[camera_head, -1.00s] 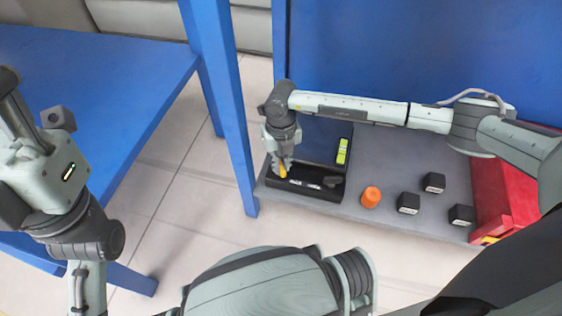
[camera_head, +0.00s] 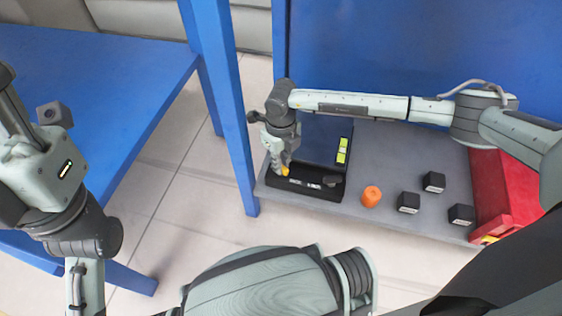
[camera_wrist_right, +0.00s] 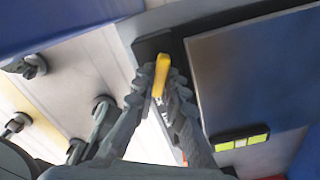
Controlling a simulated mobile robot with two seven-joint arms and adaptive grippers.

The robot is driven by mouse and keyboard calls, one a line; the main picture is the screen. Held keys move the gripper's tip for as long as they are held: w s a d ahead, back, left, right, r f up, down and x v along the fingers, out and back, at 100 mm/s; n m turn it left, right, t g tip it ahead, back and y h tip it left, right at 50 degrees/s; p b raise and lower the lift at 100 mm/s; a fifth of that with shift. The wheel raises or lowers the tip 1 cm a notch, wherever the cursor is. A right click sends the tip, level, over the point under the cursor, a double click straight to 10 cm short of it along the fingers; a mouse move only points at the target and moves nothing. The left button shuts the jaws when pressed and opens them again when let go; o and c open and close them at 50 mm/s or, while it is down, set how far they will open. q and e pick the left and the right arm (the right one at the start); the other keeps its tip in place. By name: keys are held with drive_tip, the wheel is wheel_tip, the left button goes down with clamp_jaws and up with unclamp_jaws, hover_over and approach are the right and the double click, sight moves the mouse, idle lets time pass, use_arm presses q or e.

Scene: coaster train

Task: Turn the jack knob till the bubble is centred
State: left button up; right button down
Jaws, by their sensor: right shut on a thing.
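The yellow jack knob (camera_wrist_right: 161,75) stands at the left end of a black tray-like base (camera_head: 312,192). My right gripper (camera_wrist_right: 160,88) is shut on it, with a ribbed finger on each side in the wrist view. In the head view the right gripper (camera_head: 283,165) partly hides the knob. The yellow-green level (camera_head: 342,150) lies along the right edge of a dark blue plate (camera_head: 318,143); it also shows in the wrist view (camera_wrist_right: 240,141). The bubble's place is too small to tell. My left gripper (camera_head: 18,110) is at the left edge, away from these, its fingers unclear.
An orange cylinder (camera_head: 371,196) and three black blocks (camera_head: 408,202) stand on the grey shelf (camera_head: 385,160) right of the base. A red box (camera_head: 505,190) is at the shelf's right end. A blue post (camera_head: 236,130) stands close left of my right gripper.

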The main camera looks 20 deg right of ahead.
drive_tip(key=c, duration=1.6)
unclamp_jaws()
drive_tip(key=shift+o, duration=0.2)
drive_tip(key=shift+r, duration=0.15)
wheel_tip(320, 180, up, 12)
